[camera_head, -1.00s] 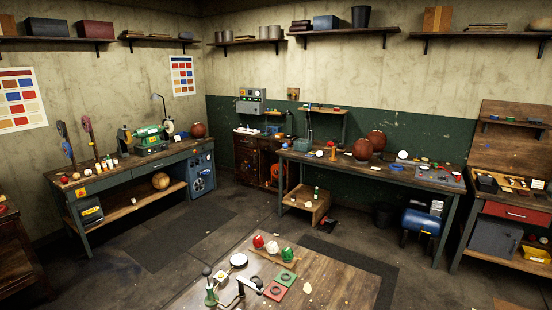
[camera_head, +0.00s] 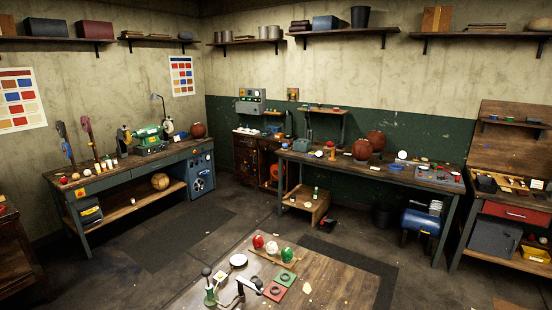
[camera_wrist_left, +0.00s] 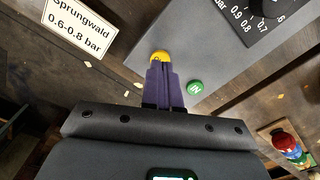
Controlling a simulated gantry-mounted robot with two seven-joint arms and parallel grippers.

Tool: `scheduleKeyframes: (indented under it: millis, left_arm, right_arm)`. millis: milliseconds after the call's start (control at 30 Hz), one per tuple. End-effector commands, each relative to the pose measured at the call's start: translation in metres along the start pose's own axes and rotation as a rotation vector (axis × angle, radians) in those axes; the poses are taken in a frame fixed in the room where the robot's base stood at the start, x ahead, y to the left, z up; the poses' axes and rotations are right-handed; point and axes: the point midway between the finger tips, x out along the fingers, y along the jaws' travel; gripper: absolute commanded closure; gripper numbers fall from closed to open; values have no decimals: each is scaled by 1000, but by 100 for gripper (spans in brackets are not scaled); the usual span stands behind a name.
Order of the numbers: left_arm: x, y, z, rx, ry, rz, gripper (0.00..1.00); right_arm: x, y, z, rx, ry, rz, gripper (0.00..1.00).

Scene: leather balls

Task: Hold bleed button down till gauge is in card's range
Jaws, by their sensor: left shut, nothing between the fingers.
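In the left wrist view my left gripper (camera_wrist_left: 161,68) is shut and empty, its purple fingers together. The fingertips are at the yellow button (camera_wrist_left: 160,56) on a grey box (camera_wrist_left: 210,48) and cover its lower part. I cannot tell how far it is pressed. A green button (camera_wrist_left: 196,87) marked IN is to the right of the fingers. The gauge (camera_wrist_left: 262,18) is cut off at the top right; marks near 0.9, 0.8 and 0.7 bar show, but I cannot make out a needle. The white card (camera_wrist_left: 80,22) reads Sprungwald 0.6-0.8 bar. My right gripper is in neither view.
In the head view a wooden table (camera_head: 335,285) in front holds red (camera_head: 258,241), white (camera_head: 271,247) and green (camera_head: 287,254) balls on a rack. Workbenches stand along the walls. Open floor lies between.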

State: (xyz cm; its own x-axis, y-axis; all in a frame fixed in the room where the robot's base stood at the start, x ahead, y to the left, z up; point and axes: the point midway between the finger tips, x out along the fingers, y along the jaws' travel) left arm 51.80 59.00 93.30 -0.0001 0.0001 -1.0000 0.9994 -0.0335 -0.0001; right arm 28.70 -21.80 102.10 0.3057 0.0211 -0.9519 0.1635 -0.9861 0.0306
Motion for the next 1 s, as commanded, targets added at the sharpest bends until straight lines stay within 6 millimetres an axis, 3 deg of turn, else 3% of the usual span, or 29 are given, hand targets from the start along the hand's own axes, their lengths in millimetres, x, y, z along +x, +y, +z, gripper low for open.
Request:
scheduleKeyframes:
  millis: [1000]
  left_arm:
    - [20,0,0,0,0,0,100]
  right_arm:
    - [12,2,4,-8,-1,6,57]
